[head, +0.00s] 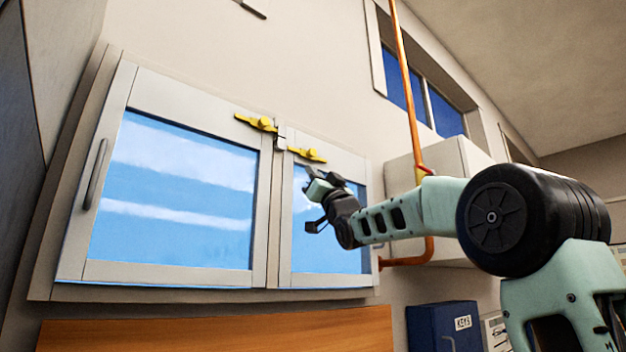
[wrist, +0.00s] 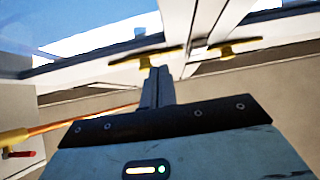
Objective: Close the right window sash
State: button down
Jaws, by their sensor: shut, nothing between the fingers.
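The right window sash (head: 325,157) is a white-framed pane beside the larger-looking left sash (head: 190,272). Each has a yellow latch along its top edge: the right latch (head: 307,155) and the left latch (head: 262,123). Part of the right sash is hidden behind my gripper, and I cannot tell how far it stands from its frame. My gripper (head: 312,205) is shut and empty, in front of the right sash below its latch. In the wrist view my fingers (wrist: 156,85) look shut, their tips overlapping the right sash's latch (wrist: 145,57); contact is unclear.
An orange pipe (head: 408,90) runs down the wall right of the window, past a white cabinet (head: 450,158). A blue key box (head: 440,325) hangs below. A wooden panel (head: 220,333) lies under the window. A grey handle (head: 95,175) is on the left sash.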

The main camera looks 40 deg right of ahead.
jog(key=b+v, duration=0.5)
jog(key=v, duration=0.3)
jog(key=shift+s+b, duration=0.35)
jog(key=shift+s, duration=0.15)
jog(key=shift+d, duration=0.15)
